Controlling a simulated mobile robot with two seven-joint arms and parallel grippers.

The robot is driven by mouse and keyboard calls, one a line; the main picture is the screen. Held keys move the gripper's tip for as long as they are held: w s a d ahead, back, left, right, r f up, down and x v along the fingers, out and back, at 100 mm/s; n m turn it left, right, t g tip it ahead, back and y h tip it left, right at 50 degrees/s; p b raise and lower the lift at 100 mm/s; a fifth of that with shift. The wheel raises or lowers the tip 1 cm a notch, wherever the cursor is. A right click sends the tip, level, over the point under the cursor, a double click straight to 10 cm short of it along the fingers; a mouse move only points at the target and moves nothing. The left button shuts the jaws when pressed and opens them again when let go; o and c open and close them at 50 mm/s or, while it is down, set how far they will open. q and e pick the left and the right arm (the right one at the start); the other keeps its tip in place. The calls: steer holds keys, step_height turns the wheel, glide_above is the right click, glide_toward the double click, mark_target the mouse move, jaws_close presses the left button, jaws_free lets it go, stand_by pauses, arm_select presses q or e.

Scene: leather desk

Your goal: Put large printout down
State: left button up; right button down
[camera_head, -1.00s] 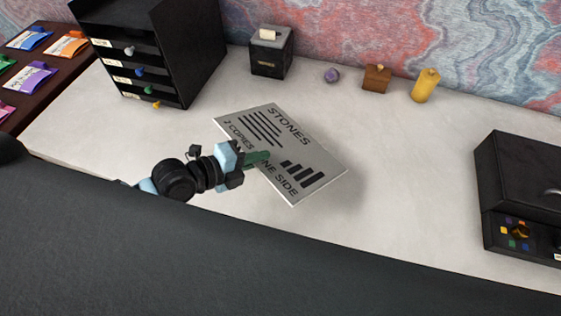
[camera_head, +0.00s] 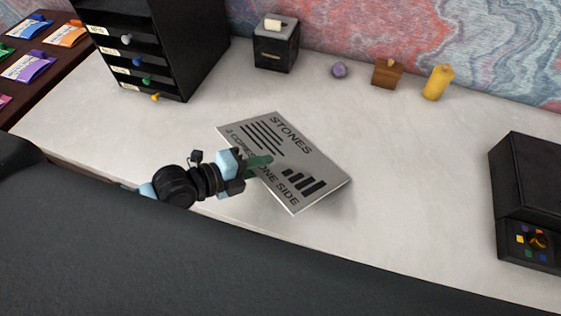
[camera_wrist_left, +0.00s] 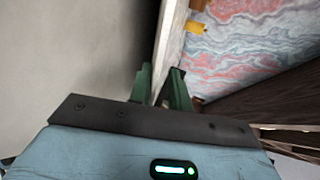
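The large printout (camera_head: 285,165) is a grey-white sheet with "STONES", "2 COPIES" and "ONE SIDE", black lines and a bar pattern. In the head view it is tilted above the light desk, with a shadow at its right. My left gripper (camera_head: 262,160) has its green fingers at the printout's left edge. In the left wrist view the pale, thin printout (camera_wrist_left: 167,45) shows nearly edge-on between the fingers of my left gripper (camera_wrist_left: 162,88), which are closed on it. One finger is behind the sheet in the head view. My right gripper is out of view.
A black drawer unit (camera_head: 165,45) and a black box (camera_head: 276,50) stand at the back. A purple ball (camera_head: 339,70), brown block (camera_head: 387,72) and yellow bottle (camera_head: 437,83) stand by the wall. A black machine (camera_head: 530,180) is at right. The desk (camera_head: 420,170) around the printout is clear.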

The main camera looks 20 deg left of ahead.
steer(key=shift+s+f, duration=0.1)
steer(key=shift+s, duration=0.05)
